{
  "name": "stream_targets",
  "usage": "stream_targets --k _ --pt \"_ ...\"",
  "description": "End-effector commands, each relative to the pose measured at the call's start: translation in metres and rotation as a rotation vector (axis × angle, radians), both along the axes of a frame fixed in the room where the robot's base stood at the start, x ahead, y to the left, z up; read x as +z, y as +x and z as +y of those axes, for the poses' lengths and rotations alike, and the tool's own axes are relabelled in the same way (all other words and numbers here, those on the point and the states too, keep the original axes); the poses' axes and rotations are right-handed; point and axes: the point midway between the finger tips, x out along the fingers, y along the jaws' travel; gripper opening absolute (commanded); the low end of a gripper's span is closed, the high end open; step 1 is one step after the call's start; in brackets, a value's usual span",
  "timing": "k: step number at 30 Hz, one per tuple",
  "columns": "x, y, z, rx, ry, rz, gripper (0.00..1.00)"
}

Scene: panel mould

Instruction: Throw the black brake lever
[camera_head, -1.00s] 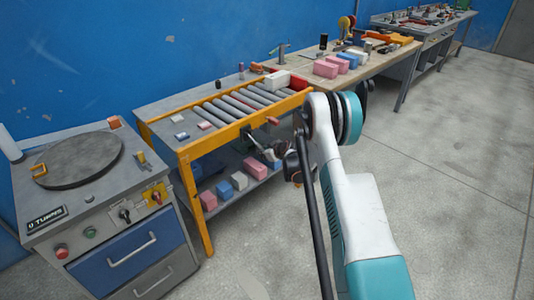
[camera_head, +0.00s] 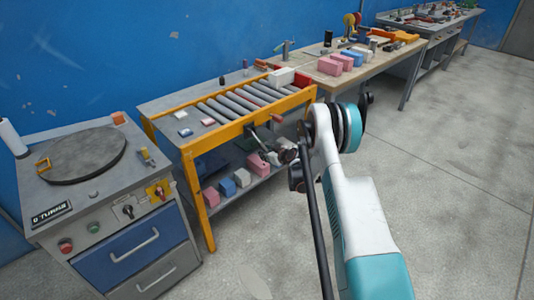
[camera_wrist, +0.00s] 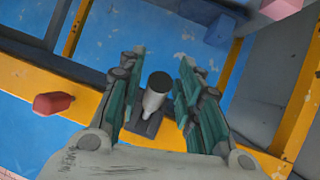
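The black brake lever shows in the wrist view as a grey shaft with a dark round end (camera_wrist: 158,84), on a dark base at the yellow rail. In the head view the lever (camera_head: 250,133) is a small dark shape on the front rail of the roller table, partly hidden near my gripper. My gripper (camera_wrist: 161,62) is open, with one green-grey finger on each side of the lever. Gaps show between the lever and both fingers. In the head view my gripper (camera_head: 267,150) is at the table's front, below the rail.
A red handle (camera_wrist: 52,103) sticks out from the yellow rail (camera_wrist: 85,98) beside the lever. The roller table (camera_head: 222,132) has blocks on its lower shelf. A turntable cabinet (camera_head: 85,155) stands left; a wooden workbench (camera_head: 345,80) stands behind right. The floor at right is clear.

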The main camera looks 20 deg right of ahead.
Motion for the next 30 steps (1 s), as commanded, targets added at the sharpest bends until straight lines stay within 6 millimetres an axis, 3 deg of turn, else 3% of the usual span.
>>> stream_targets --k 10,14,30 --pt "0.001 -0.001 -0.001 0.000 0.000 0.000 0.40" --pt "0.006 -0.010 -0.003 -0.002 0.000 0.001 0.40" --pt "0.050 -0.094 -0.016 -0.002 0.000 0.001 0.40"
